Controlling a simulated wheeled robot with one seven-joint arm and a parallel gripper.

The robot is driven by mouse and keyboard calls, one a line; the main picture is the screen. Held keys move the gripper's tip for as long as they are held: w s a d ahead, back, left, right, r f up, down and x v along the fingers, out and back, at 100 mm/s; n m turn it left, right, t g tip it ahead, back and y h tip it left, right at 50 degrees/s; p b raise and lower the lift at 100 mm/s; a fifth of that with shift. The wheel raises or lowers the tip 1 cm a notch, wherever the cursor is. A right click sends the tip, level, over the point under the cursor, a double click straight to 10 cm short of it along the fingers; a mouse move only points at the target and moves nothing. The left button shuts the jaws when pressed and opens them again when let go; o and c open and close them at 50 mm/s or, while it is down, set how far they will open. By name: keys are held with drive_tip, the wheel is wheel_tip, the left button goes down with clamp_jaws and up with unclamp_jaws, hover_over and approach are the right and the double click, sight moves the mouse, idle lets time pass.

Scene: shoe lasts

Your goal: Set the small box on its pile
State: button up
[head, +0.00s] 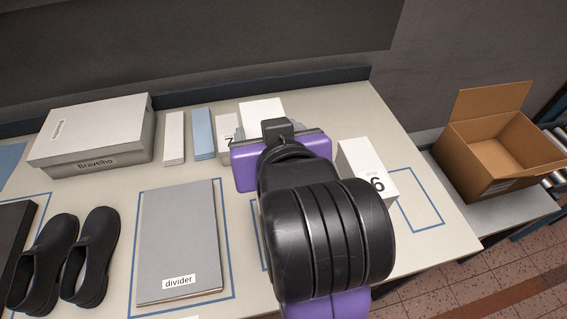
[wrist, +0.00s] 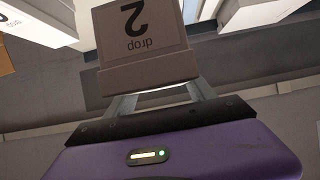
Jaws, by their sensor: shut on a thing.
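The box's face reads "2" and "drop", upside down in that view. In the head view my gripper's purple body (head: 244,172) is over the middle of the table, and my dark arm hides its fingers and most of what is below. A greyish box edge with part of a digit (head: 228,126) shows just beyond the gripper. A white box marked 6 (head: 366,172) stands on the table to the right.
A white block (head: 262,110) stands behind the gripper, with blue (head: 203,134) and white (head: 174,137) slim stacks to its left. A Bravelho shoebox (head: 93,130), a grey divider (head: 178,240) and black shoes (head: 90,255) are further left. An empty blue outline (head: 420,200) and an open carton (head: 465,150) are right.

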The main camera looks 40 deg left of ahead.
wheel_tip(320, 180, down, 14)
drive_tip(key=shift+w+f, duration=0.1)
idle(0.4)
drive_tip(key=shift+f, duration=0.1)
drive_tip(key=o, duration=1.6)
drive_tip(key=shift+c, duration=0.2)
drive_tip(key=v, duration=1.2)
